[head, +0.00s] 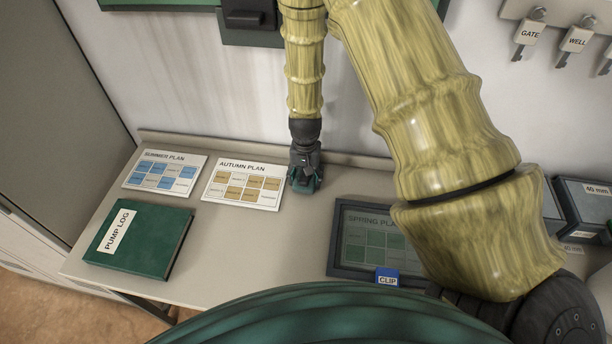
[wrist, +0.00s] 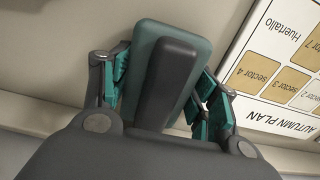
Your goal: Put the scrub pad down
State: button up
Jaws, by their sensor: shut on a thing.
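The scrub pad (wrist: 172,75) is a small block with a dark grey layer and a teal layer. It sits between the teal-lined fingers of my gripper (wrist: 166,92), which is shut on it. In the head view my gripper (head: 305,178) points down, low over the back of the beige worktop (head: 250,250), just right of the Autumn Plan card (head: 243,184). The pad shows there only as a small teal patch (head: 303,187), mostly hidden by the fingers. I cannot tell whether it touches the worktop.
The Summer Plan card (head: 165,173) and green Pump Log book (head: 138,241) lie at left. A dark-framed Spring Plan (head: 350,272) with a blue clip (head: 387,278) lies at right, partly behind my arm. Bare worktop lies in front of my gripper. A wall closes the back.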

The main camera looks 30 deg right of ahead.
jog(key=shift+s+f, duration=0.1)
jog(key=shift+f, duration=0.2)
jog(key=o, duration=1.2)
jog(key=shift+o, duration=0.7)
jog(key=shift+f, duration=0.15)
jog(key=shift+r+b, duration=1.45)
jog(key=shift+r, duration=5.05)
